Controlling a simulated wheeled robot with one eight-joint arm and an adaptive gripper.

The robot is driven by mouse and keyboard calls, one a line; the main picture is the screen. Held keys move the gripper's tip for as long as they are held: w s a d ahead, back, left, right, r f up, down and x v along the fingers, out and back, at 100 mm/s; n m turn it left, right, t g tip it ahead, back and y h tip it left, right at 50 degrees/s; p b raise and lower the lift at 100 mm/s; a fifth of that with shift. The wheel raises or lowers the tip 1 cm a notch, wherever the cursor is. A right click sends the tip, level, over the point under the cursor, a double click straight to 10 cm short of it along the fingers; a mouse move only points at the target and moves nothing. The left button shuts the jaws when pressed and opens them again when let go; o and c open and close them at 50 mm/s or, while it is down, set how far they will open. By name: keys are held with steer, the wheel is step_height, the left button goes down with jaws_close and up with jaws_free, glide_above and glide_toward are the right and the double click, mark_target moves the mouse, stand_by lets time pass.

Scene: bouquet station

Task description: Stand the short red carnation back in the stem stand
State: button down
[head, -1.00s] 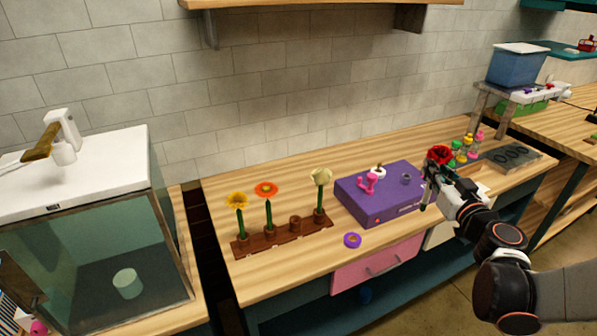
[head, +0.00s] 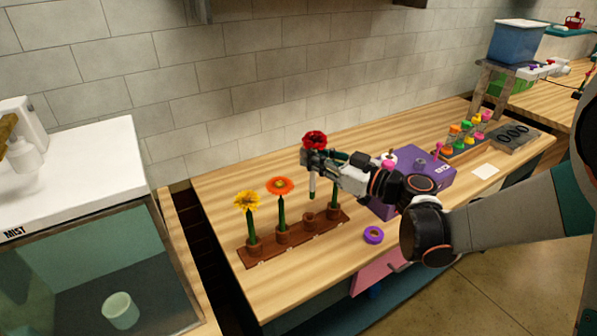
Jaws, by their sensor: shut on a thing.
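My gripper (head: 314,158) is shut on the red carnation (head: 315,139). The carnation is upright, its red head above the fingers and its short pale stem end hanging below them. The brown wooden stem stand (head: 262,256) lies on the table below. It has several cups in a row. A yellow flower (head: 247,201) and an orange flower (head: 280,187) stand in the two left cups. The third cup (head: 309,220) is empty, and the stem end hangs above it, apart from it. A green stem (head: 334,197) stands in the right cup; its flower head is hidden behind my gripper.
A purple box (head: 432,178) stands to the right, partly behind my arm. A glass mist cabinet (head: 70,260) is at the left. Bare table lies left of the stand.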

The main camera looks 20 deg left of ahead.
mark_target(311, 192)
steer(key=f, duration=0.2)
steer(key=shift+w+a+f+b, duration=0.1)
steer(key=shift+a+f+b, duration=0.25)
steer(key=shift+a, duration=0.05)
steer(key=shift+f+b, duration=1.1)
steer(key=shift+f, duration=0.75)
steer(key=shift+d+f+b, duration=0.1)
steer(key=shift+f+b, duration=2.25)
steer(key=shift+b, duration=0.3)
stand_by(1.4)
steer(key=c, duration=1)
jaws_free()
